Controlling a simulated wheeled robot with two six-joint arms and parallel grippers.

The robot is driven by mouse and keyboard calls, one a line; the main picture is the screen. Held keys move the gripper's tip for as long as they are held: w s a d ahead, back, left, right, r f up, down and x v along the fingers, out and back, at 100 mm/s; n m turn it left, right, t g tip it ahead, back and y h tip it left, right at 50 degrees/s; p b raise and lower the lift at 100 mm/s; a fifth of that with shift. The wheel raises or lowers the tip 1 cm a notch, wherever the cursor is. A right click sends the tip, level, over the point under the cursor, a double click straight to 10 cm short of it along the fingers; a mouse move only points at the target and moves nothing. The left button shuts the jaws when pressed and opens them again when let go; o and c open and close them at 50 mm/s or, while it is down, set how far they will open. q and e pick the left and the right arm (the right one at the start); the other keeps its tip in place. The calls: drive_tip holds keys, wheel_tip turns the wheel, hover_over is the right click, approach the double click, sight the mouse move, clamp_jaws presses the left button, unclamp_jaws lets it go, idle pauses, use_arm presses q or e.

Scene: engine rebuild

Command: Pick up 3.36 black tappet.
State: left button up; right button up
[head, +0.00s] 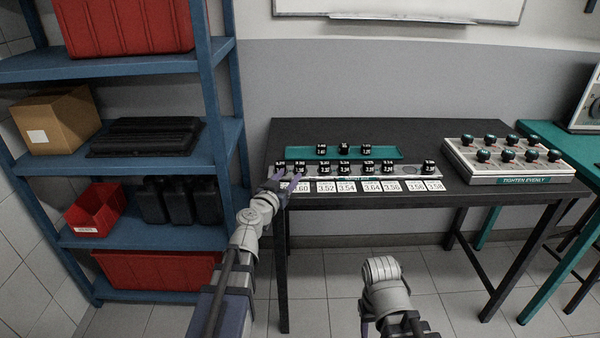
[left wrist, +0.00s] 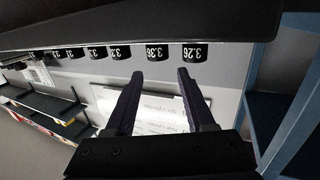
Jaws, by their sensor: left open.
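The black tappet labelled 3.36 (left wrist: 157,52) shows in the left wrist view just beyond the gap between my fingertips. In the head view it appears as the second tappet from the left (head: 299,167) in the front row, its label hard to read there. My left gripper (left wrist: 160,75) is open and empty, with one finger on each side of the line to the 3.36 tappet. The tappet labelled 3.26 (left wrist: 194,53) stands close beside it, near the right fingertip. In the head view my left gripper (head: 287,184) is at the left front edge of the dark table.
More tappets (head: 344,167) stand along the light rack, and a teal tray (head: 408,154) behind holds 3. Number cards (head: 345,187) lie in front. A box with several black knobs (head: 510,180) is at the right. A blue shelf (head: 213,130) stands close at left.

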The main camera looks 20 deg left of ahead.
sight(298, 166)
use_arm(q)
drive_tip(key=shift+w+d+f, duration=0.1)
drive_tip(key=shift+w+d, duration=0.1)
drive_tip(key=shift+w, duration=1.1)
drive_tip(key=shift+w+d+f, duration=0.1)
drive_tip(key=shift+w+d, duration=0.1)
drive_tip(key=shift+w, duration=1.05)
drive_tip(key=shift+w+d+f, duration=0.1)
drive_tip(key=shift+w+d, duration=0.1)
drive_tip(key=shift+w, duration=1.1)
drive_tip(key=shift+r, duration=0.1)
drive_tip(key=shift+c, duration=0.2)
clamp_jaws()
